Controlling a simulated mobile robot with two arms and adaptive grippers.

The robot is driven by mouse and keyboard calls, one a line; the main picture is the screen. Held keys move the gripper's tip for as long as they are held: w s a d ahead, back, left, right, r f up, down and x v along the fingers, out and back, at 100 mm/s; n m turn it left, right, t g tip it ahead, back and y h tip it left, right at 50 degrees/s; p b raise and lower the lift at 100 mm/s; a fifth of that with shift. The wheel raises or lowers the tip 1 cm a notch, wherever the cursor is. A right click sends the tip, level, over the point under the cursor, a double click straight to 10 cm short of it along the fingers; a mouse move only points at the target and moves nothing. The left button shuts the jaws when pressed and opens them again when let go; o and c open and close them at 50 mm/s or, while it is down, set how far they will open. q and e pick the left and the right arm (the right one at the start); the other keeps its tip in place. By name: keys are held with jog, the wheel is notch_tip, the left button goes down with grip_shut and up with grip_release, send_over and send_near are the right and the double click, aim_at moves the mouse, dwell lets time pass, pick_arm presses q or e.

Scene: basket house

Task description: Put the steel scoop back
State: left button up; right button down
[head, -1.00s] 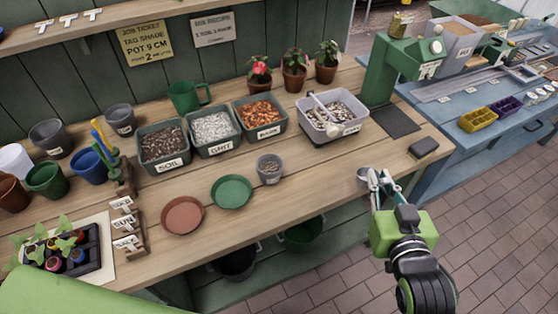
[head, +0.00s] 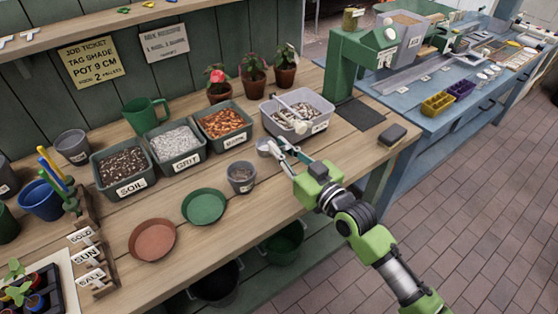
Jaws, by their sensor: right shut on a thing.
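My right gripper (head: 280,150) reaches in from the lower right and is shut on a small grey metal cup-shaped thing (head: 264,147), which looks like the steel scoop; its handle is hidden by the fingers. It is over the bench, just in front of a pale grey bin (head: 322,104). I cannot tell whether it touches the bench. A cream-coloured scoop (head: 298,114) lies in the pale bin. My left gripper is out of view.
Green bins of soil (head: 147,185), grit (head: 189,158) and bark (head: 243,131) stand left. A grey pot (head: 240,177), green saucer (head: 204,206) and terracotta saucer (head: 152,241) lie in front. A green stand (head: 343,68) and black block (head: 392,134) are right. Bench wood behind the saucers is free.

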notch_tip(320, 180, down, 4)
jog(key=shift+f, duration=0.15)
dwell(0.3)
jog(key=c, duration=2.4)
grip_release()
jog(key=shift+f+b, duration=0.1)
jog(key=shift+b, duration=0.2)
jog(key=shift+c, duration=0.2)
jog(key=o, duration=0.4)
